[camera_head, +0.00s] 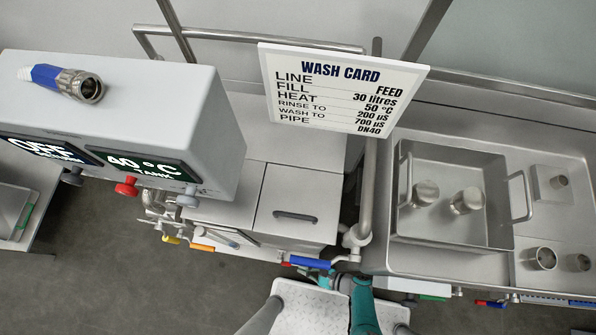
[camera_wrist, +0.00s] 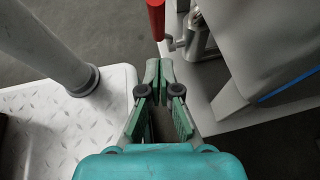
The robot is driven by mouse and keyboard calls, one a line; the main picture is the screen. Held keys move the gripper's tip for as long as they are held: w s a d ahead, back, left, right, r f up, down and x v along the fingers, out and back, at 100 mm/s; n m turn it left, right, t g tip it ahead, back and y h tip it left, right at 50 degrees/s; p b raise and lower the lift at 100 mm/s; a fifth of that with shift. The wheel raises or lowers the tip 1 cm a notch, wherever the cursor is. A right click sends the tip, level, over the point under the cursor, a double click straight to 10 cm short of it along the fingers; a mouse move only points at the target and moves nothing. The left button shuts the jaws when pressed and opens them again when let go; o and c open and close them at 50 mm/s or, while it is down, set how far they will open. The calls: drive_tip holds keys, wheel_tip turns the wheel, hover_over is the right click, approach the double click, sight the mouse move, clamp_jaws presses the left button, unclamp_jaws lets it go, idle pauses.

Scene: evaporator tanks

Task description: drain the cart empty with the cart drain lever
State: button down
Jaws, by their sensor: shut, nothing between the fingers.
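In the wrist view my gripper (camera_wrist: 159,66) is shut and empty, its fingertips together just below a red lever (camera_wrist: 156,18). The red lever stands beside a steel valve body (camera_wrist: 197,38); I see a gap between lever and fingertips, but cannot tell the depth. In the head view my teal arm reaches in at the bottom centre, close to a blue lever (camera_head: 310,262) on the pipework. A small red part (camera_head: 287,264) shows left of the blue lever. No label tells which one is the cart drain lever. The liquid level is not visible.
A steel cabinet with a handle (camera_head: 296,217) stands behind the levers. A wash card (camera_head: 340,88) hangs above it. At left is a control box (camera_head: 120,110) reading OFF and 40 °C. At right a steel basin (camera_head: 455,235) holds fittings. Grey floor (camera_head: 130,290) is open at lower left.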

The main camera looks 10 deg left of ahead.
drive_tip(key=shift+w+a+r, duration=0.15)
drive_tip(key=shift+a+r, duration=0.2)
drive_tip(key=shift+a, duration=0.5)
drive_tip(key=shift+w+a+r, duration=0.1)
drive_tip(key=shift+a+r, duration=0.2)
drive_tip(key=shift+a, duration=0.5)
drive_tip(key=a, duration=0.1)
drive_tip(key=a+r+h, duration=0.1)
drive_tip(key=shift+a+r+h, duration=0.3)
drive_tip(key=shift+a, duration=0.05)
drive_tip(key=shift+s+d, duration=0.1)
